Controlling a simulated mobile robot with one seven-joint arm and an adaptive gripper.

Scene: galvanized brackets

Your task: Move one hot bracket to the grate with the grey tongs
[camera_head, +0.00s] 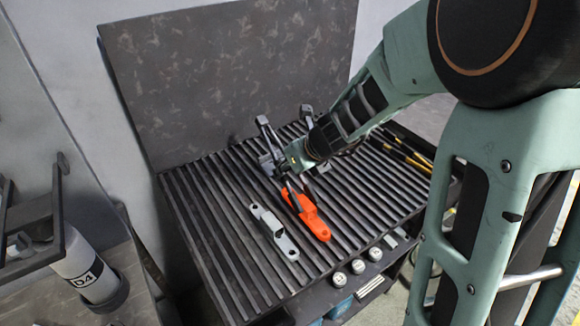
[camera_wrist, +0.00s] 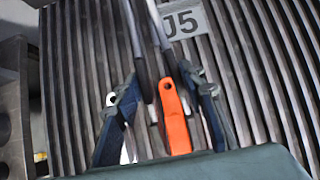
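An orange bracket (camera_head: 308,216), which also shows in the wrist view (camera_wrist: 174,122), lies over the dark slatted grate (camera_head: 215,235). My gripper (camera_head: 285,165) is over its far end.
A J5 label (camera_wrist: 184,22) lies beyond the brackets. A dark mottled panel (camera_head: 230,75) stands behind the grate. Yellow-and-black tools (camera_head: 408,155) lie at its right. Small round pieces (camera_head: 358,266) line the front edge. A D4 cylinder (camera_head: 85,270) stands left. The grate's left side is clear.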

